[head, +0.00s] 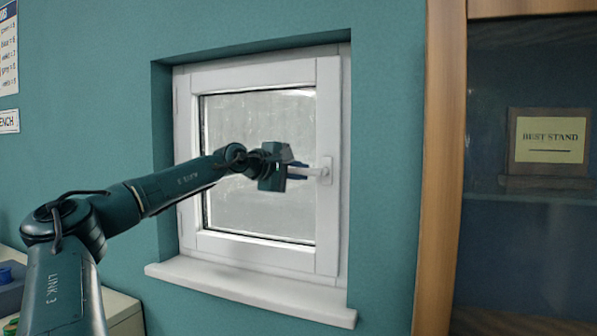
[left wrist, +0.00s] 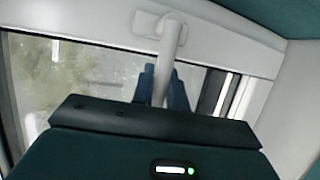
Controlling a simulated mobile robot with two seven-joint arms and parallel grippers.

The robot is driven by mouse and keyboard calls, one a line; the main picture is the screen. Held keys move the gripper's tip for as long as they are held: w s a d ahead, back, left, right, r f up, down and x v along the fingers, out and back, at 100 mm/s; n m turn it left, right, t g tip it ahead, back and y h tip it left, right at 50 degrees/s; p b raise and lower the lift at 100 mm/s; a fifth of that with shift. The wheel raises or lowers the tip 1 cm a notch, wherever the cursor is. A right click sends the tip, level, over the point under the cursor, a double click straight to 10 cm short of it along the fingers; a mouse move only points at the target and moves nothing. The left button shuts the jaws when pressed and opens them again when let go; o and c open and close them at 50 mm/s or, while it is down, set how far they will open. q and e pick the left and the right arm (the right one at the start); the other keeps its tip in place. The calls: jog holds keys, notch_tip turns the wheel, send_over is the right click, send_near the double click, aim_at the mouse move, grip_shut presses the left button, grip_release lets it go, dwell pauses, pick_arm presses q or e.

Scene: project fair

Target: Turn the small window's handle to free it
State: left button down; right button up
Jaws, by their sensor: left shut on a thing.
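The small white window (head: 327,110) is set in a recess of the teal wall. Its white handle (head: 325,171) is on the right side of the sash and lies level, pointing left. My left gripper (head: 298,171) is in front of the pane, with its fingers closed around the handle's lever. In the left wrist view the handle (left wrist: 171,34) runs from its mount on the frame down between the two blue fingers of the gripper (left wrist: 162,85). The sash appears to sit flush in its frame. My right gripper is not in view.
A white sill (head: 250,290) juts out below the window. A wood-framed cabinet (head: 441,170) with dark glass stands to the right, holding a "BEST STAND" sign (head: 549,138). A bench top with a blue item (head: 10,275) is at the lower left. Posters hang at the upper left.

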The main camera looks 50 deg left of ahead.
pick_arm(q)
jog(key=shift+a+r, duration=0.1)
jog(key=shift+r, duration=0.05)
jog(key=c, duration=1.4)
grip_release()
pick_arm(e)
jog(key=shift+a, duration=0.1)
pick_arm(q)
jog(key=shift+s, duration=0.1)
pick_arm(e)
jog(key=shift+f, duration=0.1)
